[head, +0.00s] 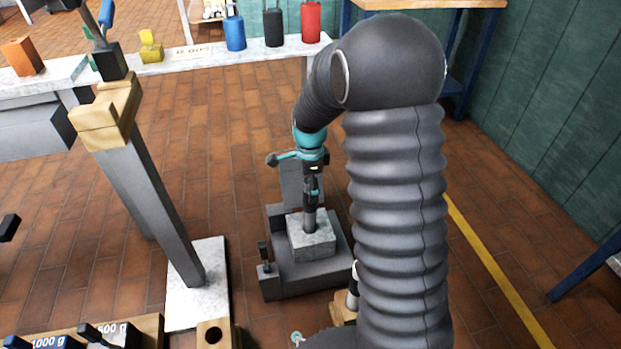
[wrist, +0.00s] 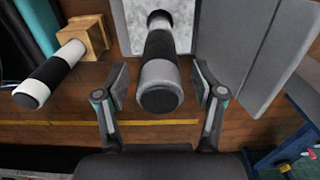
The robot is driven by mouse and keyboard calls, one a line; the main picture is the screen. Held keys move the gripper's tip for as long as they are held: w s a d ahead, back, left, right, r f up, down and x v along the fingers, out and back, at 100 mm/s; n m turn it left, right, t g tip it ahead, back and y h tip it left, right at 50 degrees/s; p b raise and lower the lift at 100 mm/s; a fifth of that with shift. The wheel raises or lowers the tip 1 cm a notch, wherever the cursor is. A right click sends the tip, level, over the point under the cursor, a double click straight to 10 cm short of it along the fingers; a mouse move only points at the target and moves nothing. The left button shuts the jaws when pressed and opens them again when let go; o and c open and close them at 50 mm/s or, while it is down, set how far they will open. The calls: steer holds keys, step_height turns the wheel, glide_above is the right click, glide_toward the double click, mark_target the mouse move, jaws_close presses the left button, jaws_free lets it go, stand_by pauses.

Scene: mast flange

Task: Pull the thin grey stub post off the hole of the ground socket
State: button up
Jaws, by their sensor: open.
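The thin grey stub post (wrist: 159,85) has a black band and stands up between my fingers in the wrist view. In the head view its lower part (head: 310,217) rises from the pale top block of the ground socket (head: 312,240). The socket's mottled pale top also shows behind the post in the wrist view (wrist: 184,18). My gripper (head: 312,188) points down over the post. In the wrist view my gripper (wrist: 161,74) is open, one finger on each side of the post, with a visible gap on both sides. The hole's rim is hidden.
A black-and-white post (wrist: 50,72) stands in a wooden block (wrist: 84,36) close to my gripper's left in the wrist view. A small dark-handled piece (head: 264,257) sits at the socket base's left. A tilted grey mast (head: 155,200) stands further left. Floor between is clear.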

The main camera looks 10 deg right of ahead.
steer(key=shift+f, duration=0.4)
steer(key=shift+c, duration=0.3)
jaws_close()
steer(key=shift+r, duration=0.15)
steer(key=shift+r+p, duration=4.15)
steer(key=shift+r, duration=1.55)
